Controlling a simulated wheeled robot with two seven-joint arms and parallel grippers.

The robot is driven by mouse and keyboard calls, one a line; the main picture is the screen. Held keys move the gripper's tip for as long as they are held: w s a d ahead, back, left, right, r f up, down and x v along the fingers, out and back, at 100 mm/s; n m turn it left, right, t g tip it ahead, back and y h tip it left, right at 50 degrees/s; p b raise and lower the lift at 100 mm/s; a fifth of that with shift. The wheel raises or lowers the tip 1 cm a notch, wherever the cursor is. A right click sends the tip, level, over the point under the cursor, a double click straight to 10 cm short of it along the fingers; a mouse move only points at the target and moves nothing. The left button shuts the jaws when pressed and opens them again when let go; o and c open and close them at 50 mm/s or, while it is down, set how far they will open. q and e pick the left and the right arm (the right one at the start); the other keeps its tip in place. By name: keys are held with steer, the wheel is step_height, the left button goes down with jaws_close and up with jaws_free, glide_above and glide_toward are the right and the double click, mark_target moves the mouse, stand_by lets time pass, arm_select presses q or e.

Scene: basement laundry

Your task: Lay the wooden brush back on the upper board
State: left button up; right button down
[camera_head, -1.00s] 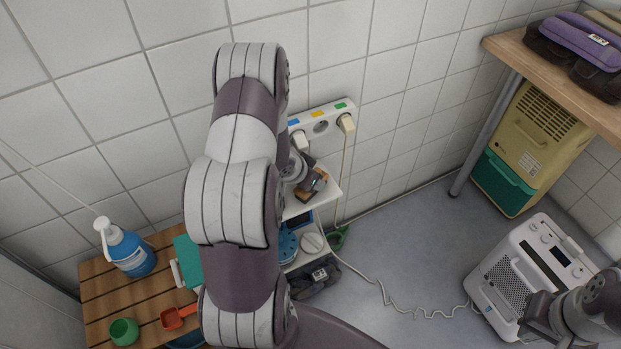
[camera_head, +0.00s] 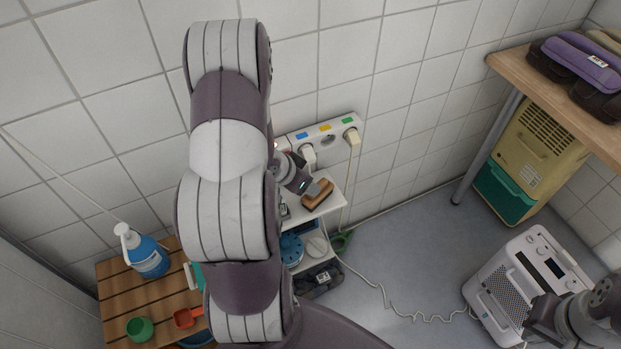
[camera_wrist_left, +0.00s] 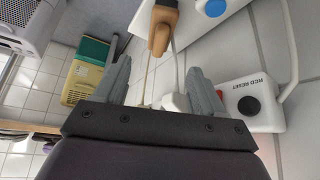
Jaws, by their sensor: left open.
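The wooden brush (camera_head: 319,196) lies on the white upper board (camera_head: 331,202) below the socket strip. In the left wrist view, a brown, wooden-looking piece that appears to be the brush (camera_wrist_left: 160,30) shows beyond and between the fingertips. My left gripper (camera_wrist_left: 160,82) is open with nothing between its fingers. In the head view it is just left of and above the brush, partly hidden behind my left arm; whether it touches the brush is unclear. My right gripper (camera_head: 545,322) is at the lower right, before the white heater-like unit; its jaw opening cannot be made out.
The socket strip (camera_head: 326,133) with plugs and cords is on the wall close to the left gripper. A slatted wooden top (camera_head: 118,287) holds a blue bottle (camera_head: 147,257), a green cup (camera_head: 140,328) and a red scoop (camera_head: 186,318). A white unit (camera_head: 523,282) stands on the floor.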

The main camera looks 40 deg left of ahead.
arm_select(q)
steer(key=s+d+r+g, duration=0.2)
steer(key=d+r, duration=0.3)
steer(key=d, duration=0.3)
steer(key=s+d+r+g, duration=0.3)
steer(key=s+d+r, duration=0.2)
steer(key=d, duration=0.4)
steer(key=shift+s+r+n, duration=0.15)
steer(key=shift+r+n, duration=0.15)
steer(key=shift+n, duration=0.1)
steer(key=shift+d, duration=0.1)
